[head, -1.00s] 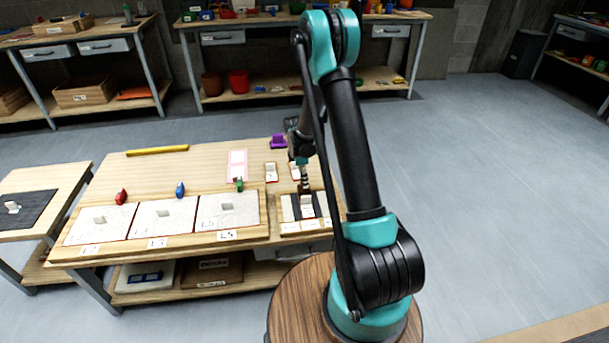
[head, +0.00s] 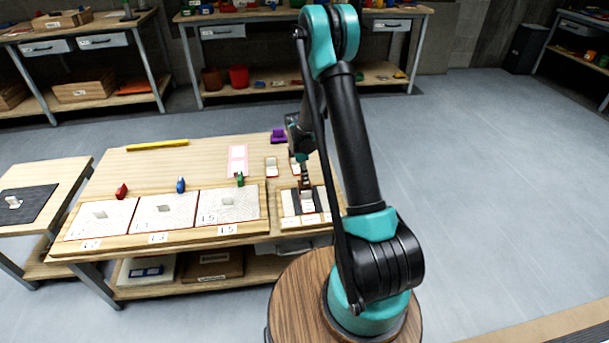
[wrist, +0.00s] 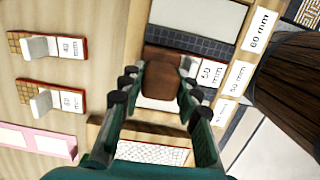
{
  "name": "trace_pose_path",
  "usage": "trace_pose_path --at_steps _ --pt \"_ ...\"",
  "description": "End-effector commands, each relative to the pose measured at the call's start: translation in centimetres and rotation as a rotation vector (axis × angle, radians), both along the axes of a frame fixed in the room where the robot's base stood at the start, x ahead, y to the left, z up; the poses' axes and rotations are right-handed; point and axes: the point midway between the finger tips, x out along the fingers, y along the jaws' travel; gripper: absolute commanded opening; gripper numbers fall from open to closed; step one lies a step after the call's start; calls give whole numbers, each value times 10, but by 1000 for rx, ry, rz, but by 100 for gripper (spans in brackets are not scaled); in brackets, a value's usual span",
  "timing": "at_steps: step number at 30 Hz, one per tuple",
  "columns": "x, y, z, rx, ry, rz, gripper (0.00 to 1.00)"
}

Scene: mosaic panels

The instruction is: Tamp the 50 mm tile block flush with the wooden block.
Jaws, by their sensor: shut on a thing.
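My gripper (wrist: 155,88) is shut on a brown wooden block (wrist: 162,60) in the wrist view. In the head view my gripper (head: 304,184) is over the dark slotted tray (head: 288,205) at the right end of the bench. The 50 mm tile block (wrist: 208,72) shows beside and partly under the wooden block, with its white label and red edge visible. The wooden block hides the rest of it. I cannot tell whether the two touch or whether the tile is flush.
Two tile blocks on tan bases (wrist: 40,46) (wrist: 42,97) stand left in the wrist view. Tray labels read 60 mm (wrist: 260,28) and 50 mm (wrist: 237,78). White panels (head: 168,213), small coloured clips (head: 181,185) and a yellow bar (head: 158,145) lie on the bench.

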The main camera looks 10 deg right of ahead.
Motion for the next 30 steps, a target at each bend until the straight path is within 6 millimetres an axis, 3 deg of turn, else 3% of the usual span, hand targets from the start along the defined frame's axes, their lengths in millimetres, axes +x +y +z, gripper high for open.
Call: trace_pose_path --at_steps 30 --pt "0 0 -11 0 0 0 3"
